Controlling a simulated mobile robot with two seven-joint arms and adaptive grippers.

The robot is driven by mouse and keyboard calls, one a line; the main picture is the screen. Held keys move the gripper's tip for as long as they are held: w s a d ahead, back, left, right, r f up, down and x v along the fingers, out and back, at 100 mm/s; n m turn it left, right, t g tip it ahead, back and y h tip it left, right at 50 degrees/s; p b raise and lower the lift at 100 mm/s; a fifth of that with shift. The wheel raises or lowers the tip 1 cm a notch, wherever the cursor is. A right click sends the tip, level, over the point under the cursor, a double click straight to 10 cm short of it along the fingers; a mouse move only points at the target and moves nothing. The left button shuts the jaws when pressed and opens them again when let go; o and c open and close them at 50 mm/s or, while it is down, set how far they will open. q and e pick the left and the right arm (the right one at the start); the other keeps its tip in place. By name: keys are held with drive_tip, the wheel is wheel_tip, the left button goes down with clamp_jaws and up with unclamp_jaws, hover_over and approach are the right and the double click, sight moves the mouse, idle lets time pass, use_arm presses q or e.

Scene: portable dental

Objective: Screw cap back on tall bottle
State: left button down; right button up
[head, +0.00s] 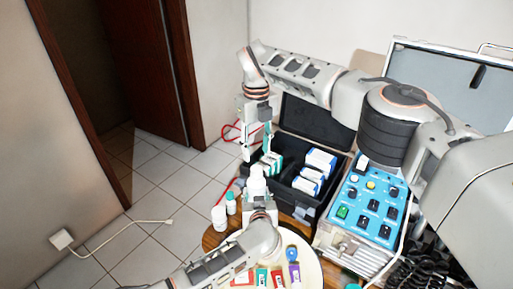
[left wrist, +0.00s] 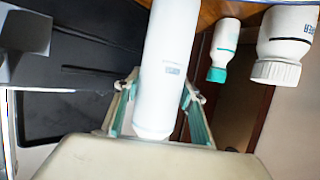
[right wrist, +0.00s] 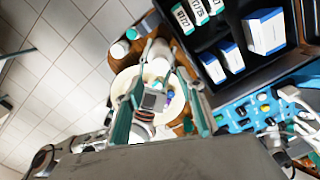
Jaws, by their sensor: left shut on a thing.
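The tall white bottle (head: 257,186) stands upright near the table edge. It fills the middle of the left wrist view (left wrist: 168,65) and also shows in the right wrist view (right wrist: 160,52). My left gripper (head: 259,203) is shut on the bottle, its teal-lined fingers on either side of it (left wrist: 158,100). My right gripper (head: 257,154) hangs above the bottle, pointing down, with its fingers apart. In the right wrist view its fingers (right wrist: 160,85) frame the bottle and left gripper. I see no loose cap, and cannot tell whether the bottle top is capped.
A white bottle (head: 219,218) and a small teal-capped bottle (head: 231,205) stand left of the tall one. A black case (head: 318,217) with boxes lies behind right, beside a blue control panel (head: 368,205). A round tray (head: 311,270) with coloured items is in front.

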sight(257, 168)
idle(0.4)
drive_tip(key=shift+f, duration=4)
drive_tip(key=shift+c, duration=0.4)
clamp_jaws()
drive_tip(key=shift+o, duration=1.1)
unclamp_jaws()
